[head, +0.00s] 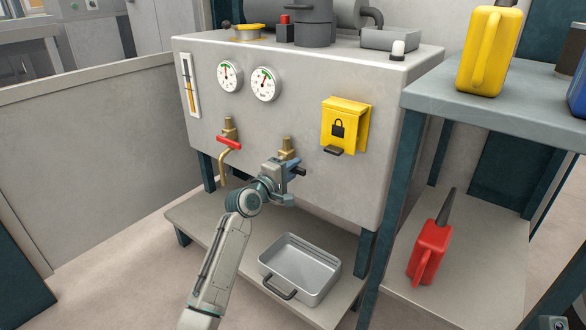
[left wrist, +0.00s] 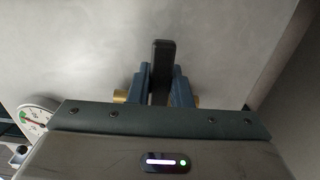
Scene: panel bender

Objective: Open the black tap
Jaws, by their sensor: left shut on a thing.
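The black tap's brass body (head: 287,149) sticks out from the front of the grey cabinet, below the gauges. Its black lever (head: 300,172) shows as a short dark end at the right of my left gripper (head: 294,174). In the left wrist view the black lever (left wrist: 164,62) stands between the two blue fingers of my left gripper (left wrist: 162,88), which are shut on it. Brass shows on either side behind the fingers. My gripper and wrist hide most of the tap and its outlet in the head view.
A red-handled tap (head: 229,142) with a bent brass spout is close on the left. A yellow lock box (head: 344,125) is on the cabinet to the right. A metal tray (head: 318,269) sits on the lower shelf. A blue-grey side table (head: 480,116) stands at right.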

